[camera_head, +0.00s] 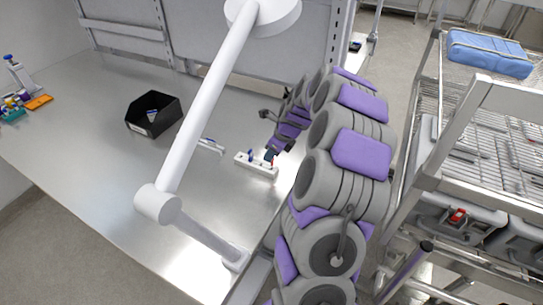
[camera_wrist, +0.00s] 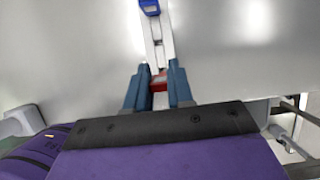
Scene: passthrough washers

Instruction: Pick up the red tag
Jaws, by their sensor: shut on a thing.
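The red tag (camera_wrist: 159,82) shows in the wrist view between the two blue fingers of my gripper (camera_wrist: 158,72), which is shut on it. In the head view my gripper (camera_head: 271,156) is at the right end of a small white holder (camera_head: 256,168) on the metal table. Only a sliver of red shows there. I cannot tell whether the tag still touches the holder. A blue tag (camera_head: 250,155) stands at the holder's left part; it also shows in the wrist view (camera_wrist: 149,7), beyond my fingers.
A black bin (camera_head: 154,114) stands left on the table (camera_head: 90,150). A white jointed lamp arm (camera_head: 208,100) crosses above the table, its base near the front edge. A wire rack cart (camera_head: 480,110) with a blue bundle (camera_head: 489,53) stands at the right. The table's left middle is clear.

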